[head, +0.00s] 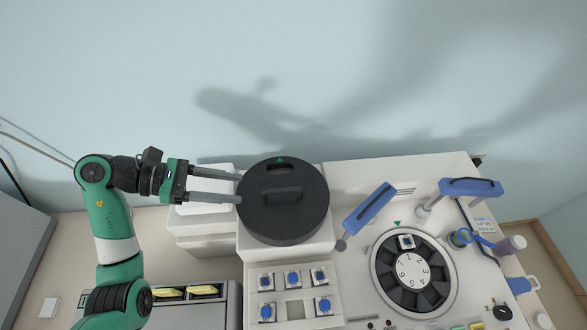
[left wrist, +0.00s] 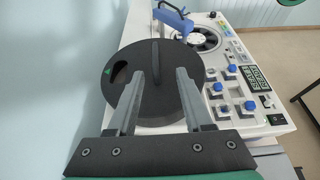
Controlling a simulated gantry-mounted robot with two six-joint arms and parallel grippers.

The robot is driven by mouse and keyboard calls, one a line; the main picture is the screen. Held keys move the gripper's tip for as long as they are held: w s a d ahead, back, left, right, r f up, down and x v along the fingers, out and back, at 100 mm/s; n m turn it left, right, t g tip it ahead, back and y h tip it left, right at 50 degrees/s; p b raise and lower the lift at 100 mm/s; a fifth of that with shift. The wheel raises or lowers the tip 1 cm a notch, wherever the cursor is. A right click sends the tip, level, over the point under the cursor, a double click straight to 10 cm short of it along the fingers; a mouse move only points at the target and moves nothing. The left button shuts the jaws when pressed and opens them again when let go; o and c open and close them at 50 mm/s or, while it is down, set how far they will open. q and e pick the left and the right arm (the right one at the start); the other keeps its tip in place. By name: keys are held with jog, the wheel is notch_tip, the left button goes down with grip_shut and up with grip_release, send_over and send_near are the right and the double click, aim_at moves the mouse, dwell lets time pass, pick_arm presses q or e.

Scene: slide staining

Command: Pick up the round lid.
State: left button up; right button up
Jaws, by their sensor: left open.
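The round lid (head: 283,225) is a black disc with a raised bar handle (head: 282,196), a small slot and a green triangle mark. It sits on the white machine, left of the numbered dial. My left gripper (head: 240,189) is open and empty, its two fingers pointing right at the lid's left edge in the head view. In the left wrist view the lid (left wrist: 125,100) lies beyond and below the spread fingers, with the handle (left wrist: 156,62) lined up between them. I cannot tell whether the fingertips touch the lid. My right gripper is not in view.
The numbered dial (head: 411,267) and blue-handled levers (head: 369,208) are right of the lid. Several blue-topped blocks (head: 292,279) stand in front of it. A grey box with yellow items (head: 203,291) is at the lower left. The wall is behind.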

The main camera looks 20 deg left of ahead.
aim_at(277, 190)
pick_arm(q)
jog(key=shift+w, duration=0.95)
jog(key=shift+s+d+f, duration=0.1)
jog(key=shift+d, duration=0.1)
jog(key=p+x, duration=0.1)
jog(key=x, duration=0.4)
jog(key=shift+s+d+f+p, duration=0.1)
jog(key=shift+d+p, duration=0.15)
jog(key=shift+p, duration=0.1)
jog(key=shift+d+f, duration=0.15)
jog(key=p+x, duration=0.1)
jog(key=x, duration=0.3)
jog(key=shift+d+f, duration=0.25)
jog(key=shift+f, duration=0.05)
jog(key=shift+w+d+f, duration=0.15)
jog(key=shift+w+d, duration=0.05)
jog(key=shift+w, duration=0.1)
grip_shut()
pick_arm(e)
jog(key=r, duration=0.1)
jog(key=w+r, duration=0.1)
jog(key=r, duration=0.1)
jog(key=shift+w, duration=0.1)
